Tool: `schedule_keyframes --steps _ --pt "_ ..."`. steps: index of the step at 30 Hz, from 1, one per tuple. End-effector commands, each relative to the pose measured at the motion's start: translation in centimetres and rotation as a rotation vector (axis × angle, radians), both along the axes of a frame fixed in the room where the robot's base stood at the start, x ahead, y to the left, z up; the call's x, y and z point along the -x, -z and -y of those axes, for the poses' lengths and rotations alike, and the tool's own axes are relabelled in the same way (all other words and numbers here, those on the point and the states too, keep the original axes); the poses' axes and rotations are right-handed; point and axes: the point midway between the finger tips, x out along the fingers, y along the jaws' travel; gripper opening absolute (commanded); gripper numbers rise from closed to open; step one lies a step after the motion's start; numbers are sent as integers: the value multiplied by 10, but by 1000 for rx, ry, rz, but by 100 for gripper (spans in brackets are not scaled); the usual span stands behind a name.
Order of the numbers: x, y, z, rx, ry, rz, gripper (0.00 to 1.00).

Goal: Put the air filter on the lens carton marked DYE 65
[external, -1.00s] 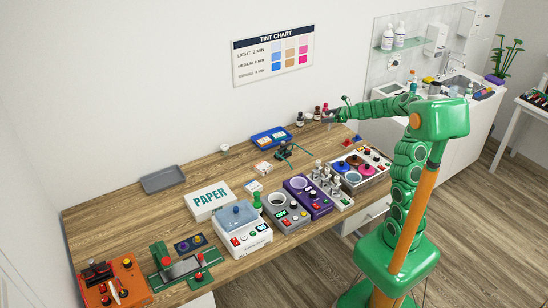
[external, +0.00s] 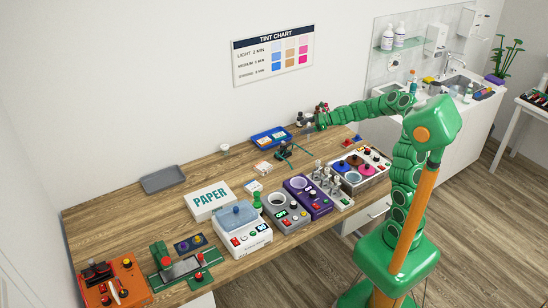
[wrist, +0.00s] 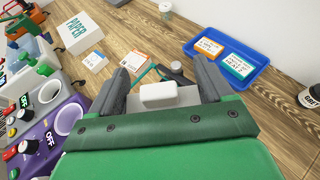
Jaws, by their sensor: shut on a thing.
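My gripper (wrist: 160,76) is shut on a pale grey and white block, the air filter (wrist: 158,95), which sits between its two dark fingers. In the external view my gripper (external: 309,126) is above the back of the bench, just right of the blue tray, where the filter is too small to make out. A white carton with an orange label (wrist: 134,60) and one with a blue label (wrist: 95,61) lie on the bench ahead. Two more cartons, orange (wrist: 208,47) and teal (wrist: 237,66), lie in the tray. I cannot read DYE 65 on any carton.
The blue tray (wrist: 262,62) lies at the back. A small bottle (wrist: 312,95) stands at right in the wrist view. Machines line the front edge; bare wood (external: 200,175) shows behind them.

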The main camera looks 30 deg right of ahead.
Motion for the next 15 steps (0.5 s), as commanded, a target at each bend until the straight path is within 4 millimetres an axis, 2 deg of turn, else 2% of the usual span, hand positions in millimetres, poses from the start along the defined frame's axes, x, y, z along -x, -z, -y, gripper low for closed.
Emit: schedule_keyframes --steps 1,3,8,15 --pt "6 -2 -23 0 -41 0 50" --pt "16 -3 -51 0 -92 0 50" --pt "41 -7 -112 -1 -210 -1 50" --pt "90 -13 -197 -2 -388 -1 50"
